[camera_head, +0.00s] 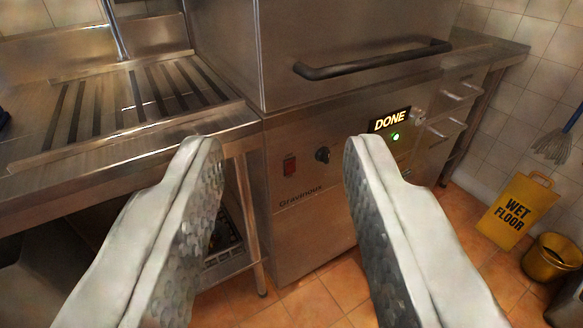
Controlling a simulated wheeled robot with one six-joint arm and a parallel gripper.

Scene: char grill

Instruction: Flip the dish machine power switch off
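The dish machine (310,225) is a steel cabinet in the middle of the view, with a dark bar handle (375,60) on its hood. A small red switch (289,166) sits on the left of its front panel. I cannot tell which way the switch is set. A dark round knob (322,155) is just right of it. A lit "DONE" display (390,121) and a green light (395,136) are further right. My gripper (272,155) is open and empty in front of the panel. The switch and knob show between its fingers, apart from both.
A slatted steel drain table (130,100) adjoins the machine on the left, with a leg below. A counter with drawer handles is on the right. A yellow "WET FLOOR" sign (517,211) and a yellow bucket (553,258) stand at the right wall on the orange tile floor.

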